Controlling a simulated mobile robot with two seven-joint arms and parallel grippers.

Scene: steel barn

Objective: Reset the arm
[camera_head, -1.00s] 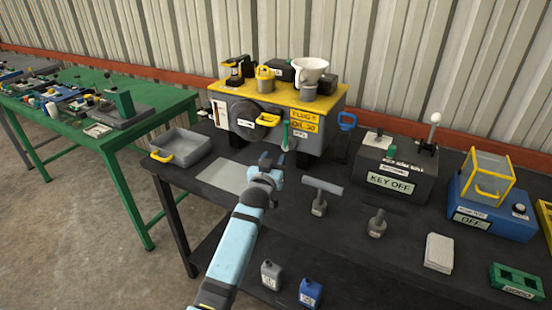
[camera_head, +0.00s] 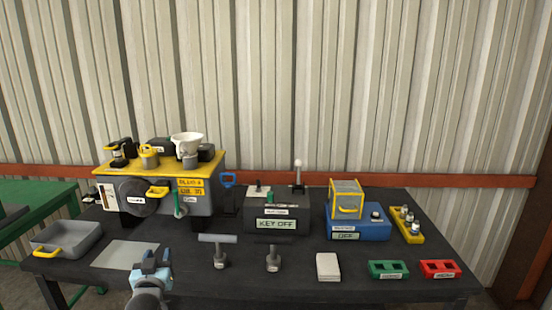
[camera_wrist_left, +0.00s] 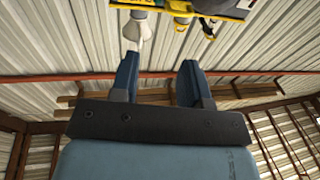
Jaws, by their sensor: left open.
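My left gripper (camera_head: 152,264) shows at the bottom left of the head view, above the front edge of the black table. Its blue fingers are open and apart in the left wrist view (camera_wrist_left: 158,82), with nothing between them. The arm itself is mostly out of the head view, only the wrist end showing. My right gripper is not in view.
A green table (camera_head: 40,195) stands at left.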

